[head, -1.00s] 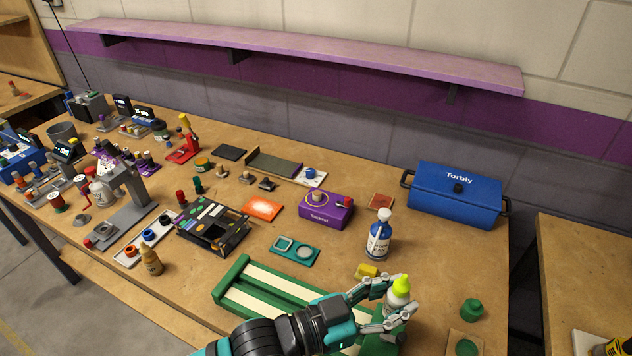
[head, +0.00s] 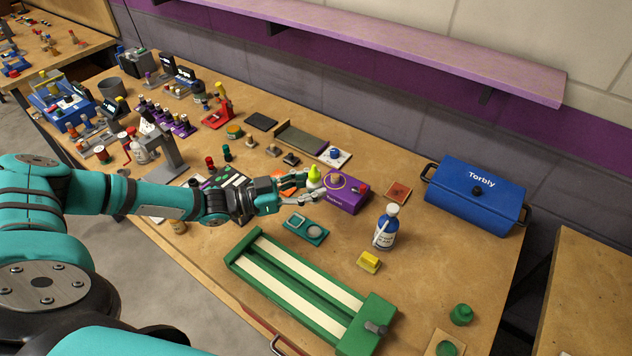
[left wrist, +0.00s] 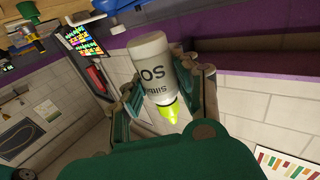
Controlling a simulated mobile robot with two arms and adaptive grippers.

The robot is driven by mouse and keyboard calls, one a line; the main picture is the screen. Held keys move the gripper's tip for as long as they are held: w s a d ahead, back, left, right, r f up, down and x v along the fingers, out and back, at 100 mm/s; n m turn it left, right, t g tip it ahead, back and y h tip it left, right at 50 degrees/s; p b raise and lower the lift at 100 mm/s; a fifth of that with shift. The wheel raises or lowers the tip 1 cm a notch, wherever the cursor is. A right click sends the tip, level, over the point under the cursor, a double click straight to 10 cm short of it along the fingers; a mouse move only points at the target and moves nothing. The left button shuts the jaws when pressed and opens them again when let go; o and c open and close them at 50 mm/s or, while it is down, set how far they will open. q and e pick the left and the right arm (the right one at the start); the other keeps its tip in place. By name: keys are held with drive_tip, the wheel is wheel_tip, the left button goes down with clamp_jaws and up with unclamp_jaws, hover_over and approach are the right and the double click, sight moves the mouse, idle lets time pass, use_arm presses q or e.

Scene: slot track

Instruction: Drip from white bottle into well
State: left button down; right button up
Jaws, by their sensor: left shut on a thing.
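My left gripper (head: 302,192) is shut on a small white bottle (head: 314,184) with a yellow-green cap. In the head view the bottle is upright, cap up, in front of the purple box (head: 343,195). The left wrist view shows the white bottle (left wrist: 152,65) between the fingers, with dark lettering and its yellow-green tip (left wrist: 170,110). A teal tray (head: 296,229) with a square recess and a round well (head: 314,232) lies on the table, nearer the front than the gripper and apart from the bottle. My right gripper is out of view.
A green slotted frame (head: 253,239) lies at the table's front. A blue-and-white bottle (head: 385,232) and a yellow block (head: 369,262) stand to its right. A blue box (head: 474,196) is at the back right. My left arm covers part of the black organiser.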

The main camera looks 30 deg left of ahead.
use_arm(q)
drive_tip(key=shift+s+a+p, duration=0.1)
drive_tip(key=shift+p, duration=0.25)
drive_tip(key=shift+a+f+m+g+y+p, duration=0.25)
drive_tip(key=shift+f+m+g+y+p, duration=0.2)
drive_tip(key=shift+m+y+p, duration=0.25)
drive_tip(key=a+f+m+y+p, duration=0.1)
drive_tip(key=f+m+y+p, duration=0.1)
drive_tip(key=a+f+m+g+y+p, duration=0.1)
drive_tip(key=f+m+y+p, duration=0.1)
drive_tip(key=p, duration=0.1)
drive_tip(key=a+f+m+y+p, duration=0.1)
drive_tip(key=f+y+p, duration=0.1)
drive_tip(key=f, duration=0.1)
drive_tip(key=shift+w+a+m+g+p, duration=0.15)
drive_tip(key=shift+w+m+g+p, duration=0.15)
drive_tip(key=shift+m, duration=0.1)
drive_tip(key=a+f+m+y, duration=0.1)
drive_tip(key=f+m+y+p, duration=0.1)
drive_tip(key=y, duration=0.1)
drive_tip(key=shift+a+f, duration=0.35)
drive_tip(key=shift+f, duration=0.05)
drive_tip(key=shift+w+a+f+m+y, duration=0.15)
drive_tip(key=shift+f+m+y, duration=0.1)
drive_tip(key=shift+m+y, duration=0.4)
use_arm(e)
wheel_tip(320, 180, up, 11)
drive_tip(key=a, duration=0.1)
